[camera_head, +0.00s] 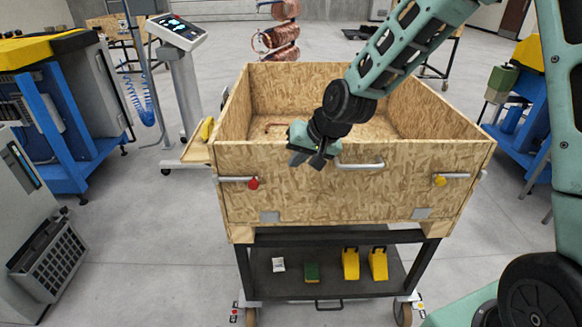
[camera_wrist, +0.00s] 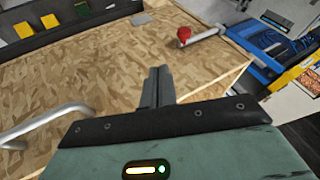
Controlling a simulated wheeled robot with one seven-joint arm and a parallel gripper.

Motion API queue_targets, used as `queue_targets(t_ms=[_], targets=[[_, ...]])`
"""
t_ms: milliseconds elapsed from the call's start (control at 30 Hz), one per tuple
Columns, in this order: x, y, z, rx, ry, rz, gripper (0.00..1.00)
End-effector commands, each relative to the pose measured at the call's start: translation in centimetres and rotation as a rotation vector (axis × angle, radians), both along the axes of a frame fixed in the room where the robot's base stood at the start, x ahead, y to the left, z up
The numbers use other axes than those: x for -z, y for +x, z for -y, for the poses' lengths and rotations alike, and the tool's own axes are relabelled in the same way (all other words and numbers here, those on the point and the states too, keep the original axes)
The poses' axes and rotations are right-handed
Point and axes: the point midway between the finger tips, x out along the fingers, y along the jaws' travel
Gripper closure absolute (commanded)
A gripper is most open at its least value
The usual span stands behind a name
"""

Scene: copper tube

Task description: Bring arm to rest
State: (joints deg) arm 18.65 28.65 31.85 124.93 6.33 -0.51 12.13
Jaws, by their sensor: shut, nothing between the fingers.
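My green arm (camera_head: 405,45) reaches in from the upper right of the head view. My gripper (camera_head: 308,160) hangs over the front wall of a wooden crate (camera_head: 300,195), near the wall's top edge. In the wrist view my gripper (camera_wrist: 158,82) has its two dark fingers together, with nothing between them. The crate's front panel (camera_wrist: 90,75) fills much of that view.
A metal handle (camera_head: 360,166) is just right of my gripper. A red knob (camera_head: 253,183) and a yellow knob (camera_head: 440,181) sit on the crate's front. The cart's lower shelf (camera_head: 330,285) holds yellow items. Blue machines stand at both sides. Floor in front is clear.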

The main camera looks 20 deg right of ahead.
Motion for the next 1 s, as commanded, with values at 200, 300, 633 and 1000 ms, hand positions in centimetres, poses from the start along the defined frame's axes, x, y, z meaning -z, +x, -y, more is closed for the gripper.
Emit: queue_targets(t_ms=[200,300,633,1000], targets=[[-0.3,-0.2,0.1,-0.001,0.000,-0.001,1.00],[-0.3,-0.2,0.1,-0.001,0.000,-0.001,1.00],[-0.5,-1.1,-0.8,-0.033,-0.015,-0.009,1.00],[-4.1,-20.8,-8.3,-0.592,-0.311,-0.192,1.00]])
